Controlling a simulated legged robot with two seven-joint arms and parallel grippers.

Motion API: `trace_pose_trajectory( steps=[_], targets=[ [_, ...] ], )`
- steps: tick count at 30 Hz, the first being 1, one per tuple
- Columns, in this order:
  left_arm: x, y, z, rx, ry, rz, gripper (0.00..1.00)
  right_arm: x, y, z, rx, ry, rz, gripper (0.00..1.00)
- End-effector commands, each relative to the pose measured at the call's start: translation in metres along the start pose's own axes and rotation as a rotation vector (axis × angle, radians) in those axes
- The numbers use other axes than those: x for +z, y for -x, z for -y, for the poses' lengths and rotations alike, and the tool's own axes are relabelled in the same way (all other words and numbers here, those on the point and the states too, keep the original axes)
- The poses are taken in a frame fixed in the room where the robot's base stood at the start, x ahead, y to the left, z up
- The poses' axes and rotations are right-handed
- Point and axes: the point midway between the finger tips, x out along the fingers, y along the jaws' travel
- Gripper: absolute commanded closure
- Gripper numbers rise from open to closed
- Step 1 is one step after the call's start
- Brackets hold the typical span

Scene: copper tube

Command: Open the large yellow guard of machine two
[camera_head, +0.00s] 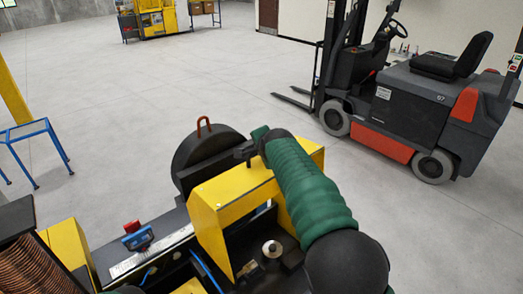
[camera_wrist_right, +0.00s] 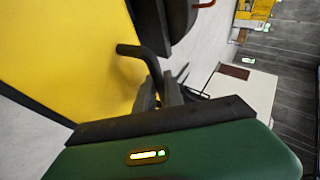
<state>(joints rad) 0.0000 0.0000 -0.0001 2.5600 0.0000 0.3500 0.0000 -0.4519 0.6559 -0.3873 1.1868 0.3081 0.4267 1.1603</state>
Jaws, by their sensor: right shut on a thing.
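The large yellow guard (camera_head: 225,205) stands on the machine at the bottom middle of the head view. It fills the left of the right wrist view as a yellow panel (camera_wrist_right: 70,50). A bent black handle (camera_wrist_right: 145,58) sticks out from it. My right gripper (camera_head: 247,150) reaches over the top of the guard from the right. In the wrist view its fingers (camera_wrist_right: 165,92) are shut on the black handle. In the head view my green arm hides part of the guard. My left gripper is not in view.
A dark disc with an orange hook (camera_head: 207,150) is behind the guard. A copper coil (camera_head: 35,268) is at the lower left, and red and blue parts (camera_head: 137,237) sit beside the guard. A forklift (camera_head: 415,105) stands at the right.

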Motion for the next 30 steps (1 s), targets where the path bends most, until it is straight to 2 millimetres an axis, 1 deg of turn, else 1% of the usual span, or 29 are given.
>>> trace_pose_trajectory(
  steps=[1,2,3,7,8,15,17,19,23,25,30],
  targets=[
    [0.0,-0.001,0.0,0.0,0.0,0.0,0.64,0.004,-0.002,-0.005,0.011,0.004,0.007,1.0],
    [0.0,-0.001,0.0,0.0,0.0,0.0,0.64,0.004,-0.002,-0.005,0.011,0.004,0.007,1.0],
    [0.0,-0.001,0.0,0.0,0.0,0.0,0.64,0.004,-0.002,-0.005,0.011,0.004,0.007,0.85],
    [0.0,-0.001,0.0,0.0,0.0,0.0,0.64,0.004,-0.002,-0.005,0.01,0.003,0.006,0.68],
    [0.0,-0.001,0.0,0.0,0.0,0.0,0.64,0.004,-0.002,-0.004,0.009,0.003,0.006,0.66],
    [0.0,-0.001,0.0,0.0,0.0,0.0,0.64,0.003,-0.001,-0.004,0.009,0.002,0.004,0.66],
    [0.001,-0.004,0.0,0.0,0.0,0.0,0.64,0.003,0.001,-0.004,0.007,0.001,0.004,0.66],
    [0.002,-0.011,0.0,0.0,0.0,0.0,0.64,0.003,0.008,-0.005,0.005,0.001,0.004,0.66],
    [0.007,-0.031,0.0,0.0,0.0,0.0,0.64,0.005,0.037,-0.007,-0.001,0.002,0.005,0.66],
    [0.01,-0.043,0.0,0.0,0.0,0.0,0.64,0.006,0.058,-0.008,-0.002,0.0,0.005,0.66],
    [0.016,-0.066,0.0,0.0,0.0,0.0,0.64,0.006,0.11,-0.006,-0.004,0.001,0.006,0.66]
  ],
)
